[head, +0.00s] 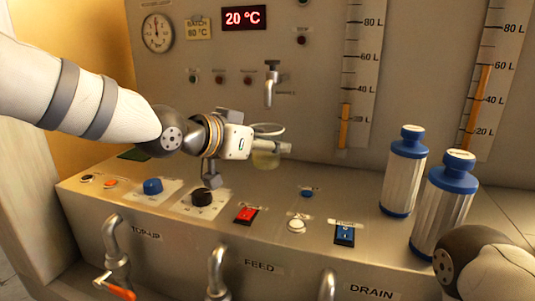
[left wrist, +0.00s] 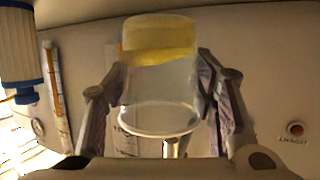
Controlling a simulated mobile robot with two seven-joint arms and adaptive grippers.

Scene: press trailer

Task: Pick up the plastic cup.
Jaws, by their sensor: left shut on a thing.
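The plastic cup (head: 265,158) is clear with yellowish contents at its bottom. It is upright in the head view, off the panel top and in front of the back wall. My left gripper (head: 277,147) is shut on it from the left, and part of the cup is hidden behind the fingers. In the left wrist view, which looks upside down, the cup (left wrist: 160,88) sits between both fingers of the left gripper (left wrist: 162,95), its rim low in the picture. Only a part of my right arm shows at the lower right; its gripper is out of view.
A tap (head: 270,85) sticks out of the wall above the cup. Two white bottles with blue caps (head: 403,172) (head: 445,205) stand on the right. Knobs and buttons such as the black knob (head: 202,197) and red switch (head: 246,214) line the panel. Pipes stand in front.

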